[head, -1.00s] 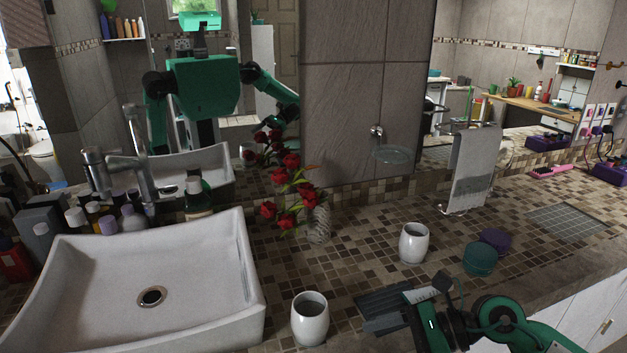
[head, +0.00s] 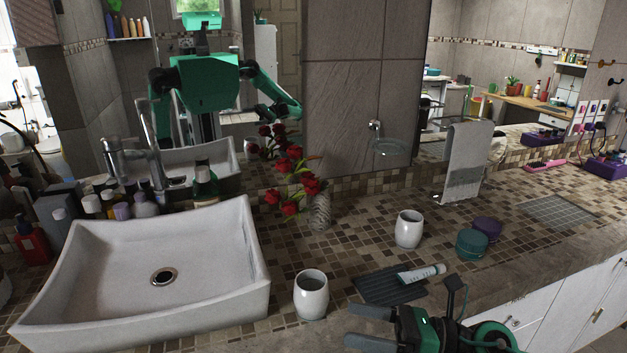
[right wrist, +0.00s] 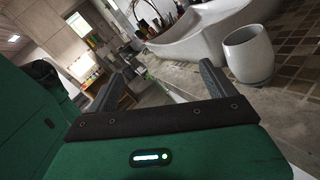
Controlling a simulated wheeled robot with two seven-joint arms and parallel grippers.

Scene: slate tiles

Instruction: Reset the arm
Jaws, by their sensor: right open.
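My right gripper (head: 352,327) is at the bottom of the head view, in front of the counter's front edge. Its two dark fingers are spread, with nothing between them; they also show apart in the right wrist view (right wrist: 160,78). A white and teal tube-like item (head: 421,273) lies on a dark ribbed tray (head: 376,288) behind the gripper, apart from it. My left gripper is not in view; the mirror shows part of my reflected body.
A white cup (head: 311,296) stands close behind the fingers, left of the tray. Another white cup (head: 409,230), a teal jar (head: 472,244) and a purple jar (head: 488,228) stand farther back. A white basin (head: 220,265) fills the left. Red flowers stand in a vase (head: 320,212).

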